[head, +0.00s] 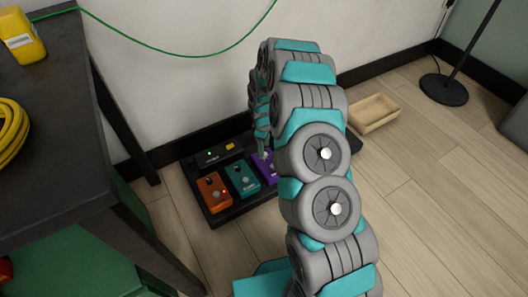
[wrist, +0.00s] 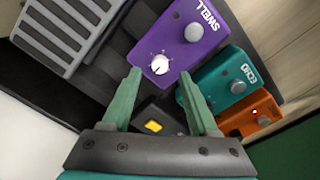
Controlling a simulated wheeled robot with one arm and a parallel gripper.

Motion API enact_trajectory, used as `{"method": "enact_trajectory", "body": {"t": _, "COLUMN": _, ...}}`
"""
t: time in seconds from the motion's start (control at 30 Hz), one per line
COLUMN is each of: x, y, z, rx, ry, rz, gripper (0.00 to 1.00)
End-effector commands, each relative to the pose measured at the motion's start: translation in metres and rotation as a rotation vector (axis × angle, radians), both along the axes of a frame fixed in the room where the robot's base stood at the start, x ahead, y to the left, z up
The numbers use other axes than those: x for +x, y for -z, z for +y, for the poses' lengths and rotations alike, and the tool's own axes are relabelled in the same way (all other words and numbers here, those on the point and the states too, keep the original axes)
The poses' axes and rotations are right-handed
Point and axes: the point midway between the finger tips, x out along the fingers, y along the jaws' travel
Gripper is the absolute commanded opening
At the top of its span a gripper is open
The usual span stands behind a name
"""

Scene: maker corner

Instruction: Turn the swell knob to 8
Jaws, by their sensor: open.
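The purple swell pedal (wrist: 184,38) shows in the wrist view with its label upside down. Its white knob (wrist: 159,65) carries a dark pointer mark; the dial figures are too small to read. My gripper (wrist: 160,78) is open, with one green finger on each side of the knob in the picture; I cannot tell how far above the pedal the fingers are. In the head view the purple pedal (head: 264,166) is partly hidden behind my arm, and the gripper there is mostly hidden too.
A teal echo pedal (wrist: 222,80) and an orange pedal (wrist: 250,117) sit beside the purple one on a black board (head: 217,217). A grey ridged pedal (wrist: 68,30) lies on the other side. A dark workbench (head: 50,150) stands left; a wooden tray (head: 375,112) lies right.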

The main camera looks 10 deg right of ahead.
Motion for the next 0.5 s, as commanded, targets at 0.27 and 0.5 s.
{"method": "enact_trajectory", "body": {"t": 0.27, "x": 0.0, "y": 0.035, "z": -0.001, "rx": 0.0, "ry": 0.0, "rz": 0.001, "gripper": 0.6}}
{"method": "enact_trajectory", "body": {"t": 0.5, "x": 0.001, "y": 0.037, "z": -0.001, "rx": 0.0, "ry": 0.0, "rz": 0.0, "gripper": 0.6}}
